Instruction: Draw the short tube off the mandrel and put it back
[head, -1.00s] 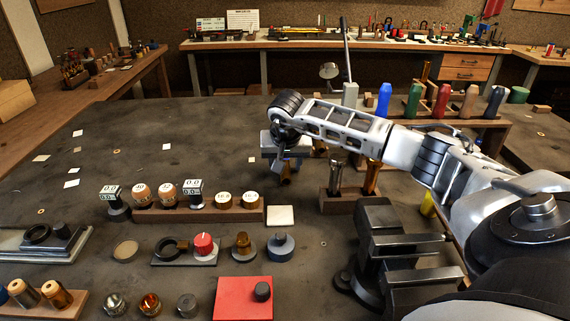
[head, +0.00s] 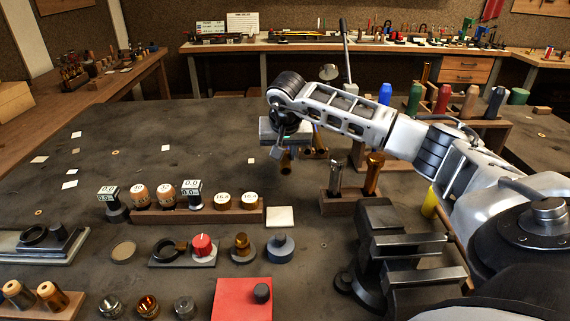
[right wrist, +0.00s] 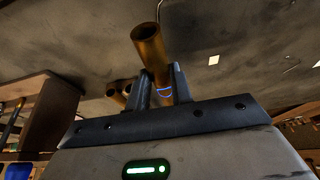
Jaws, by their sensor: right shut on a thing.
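My right gripper (head: 284,151) is shut on a short brass tube (head: 286,164), above the dark bench. The right wrist view shows the tube (right wrist: 150,46) between the two fingers, its open end sticking out past them. A wooden block (head: 345,205) to the right carries a steel post (head: 335,180) and a taller brass piece (head: 373,176). I cannot tell for certain which post is the mandrel. The held tube is apart from both posts. More brass tubes (head: 318,152) show just behind the gripper, partly hidden by it. My left gripper is not in view.
A black vise (head: 400,250) stands in front of the wooden block. A long wooden holder (head: 240,213) with gauges and knobs lies to the left, near a red plate (head: 230,300). Coloured handles stand in a rack (head: 480,125) behind my arm. The bench's left middle is mostly clear.

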